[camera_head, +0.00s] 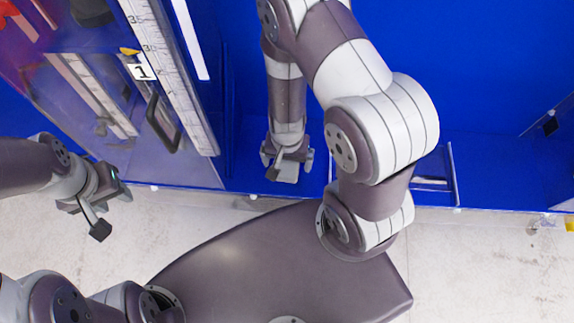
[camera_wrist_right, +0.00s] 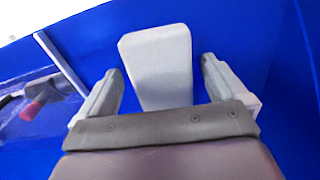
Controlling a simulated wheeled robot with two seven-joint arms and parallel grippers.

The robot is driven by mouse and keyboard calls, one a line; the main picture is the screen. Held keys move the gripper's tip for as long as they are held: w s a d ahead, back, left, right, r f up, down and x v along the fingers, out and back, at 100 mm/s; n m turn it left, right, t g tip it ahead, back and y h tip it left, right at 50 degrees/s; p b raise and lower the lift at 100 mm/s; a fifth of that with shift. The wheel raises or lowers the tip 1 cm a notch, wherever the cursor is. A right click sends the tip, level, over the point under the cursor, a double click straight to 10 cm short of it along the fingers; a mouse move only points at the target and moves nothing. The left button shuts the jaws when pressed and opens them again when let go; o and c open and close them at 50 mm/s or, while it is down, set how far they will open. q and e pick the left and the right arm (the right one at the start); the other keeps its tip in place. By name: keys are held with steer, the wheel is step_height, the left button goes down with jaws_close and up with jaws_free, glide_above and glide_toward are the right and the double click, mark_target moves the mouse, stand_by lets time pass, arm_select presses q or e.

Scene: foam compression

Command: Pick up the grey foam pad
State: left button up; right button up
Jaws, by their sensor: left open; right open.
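The grey foam pad (camera_wrist_right: 157,62) is a pale, flat block with rounded corners in the right wrist view. My right gripper (camera_wrist_right: 160,85) is open with one finger on each side of the pad, and a blue gap shows between the pad and each finger. The pad's near end is hidden behind the gripper body. In the head view the pad (camera_head: 287,172) shows as a small grey piece at my right gripper (camera_head: 287,158), low over the blue surface. My left gripper (camera_head: 113,212) is open and empty at the left, over the pale floor.
A clear panel with a ruler scale (camera_head: 170,75) and a black handle (camera_head: 162,122) stands left of my right gripper. The blue surface (camera_head: 490,165) is mostly bare at the right.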

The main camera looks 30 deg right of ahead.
arm_select(q)
steer(key=shift+w, duration=0.2)
arm_select(e)
steer(key=shift+w, duration=0.2)
steer(key=shift+s, duration=0.1)
steer(key=c, duration=1.1)
steer(key=shift+o, duration=0.2)
arm_select(q)
steer(key=shift+r, duration=0.1)
arm_select(e)
steer(key=shift+r, duration=0.1)
